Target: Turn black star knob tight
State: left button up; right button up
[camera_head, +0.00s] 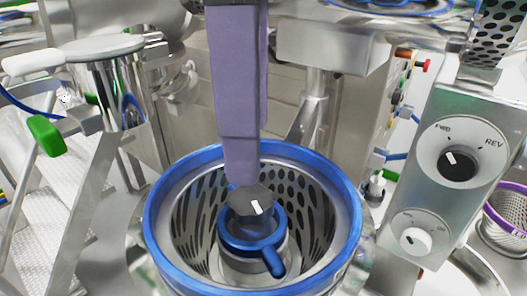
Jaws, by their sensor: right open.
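The black knob (253,203) is dark, faceted, with a white mark on top. It sits upright at the centre of a perforated metal basket (310,205) with a blue rim, above a blue ring with a short handle (272,262). My right gripper (243,181) is the lilac shape coming straight down from the top of the view. Its jaws are open, and its lower end is at the knob's back edge. Whether it touches the knob cannot be told. My left gripper is not in view.
A grey control box (443,205) with a black FWD/REV selector (458,164) and a white dial (415,241) stands at the right. A steel cylinder (112,85) and a green-ended handle (46,135) are at the left. The basket's wall surrounds the knob.

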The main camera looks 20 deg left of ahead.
aim_at(250, 197)
notch_tip(250, 197, down, 7)
dwell(0.3)
jog(key=c, duration=1.1)
jog(key=shift+o, duration=0.2)
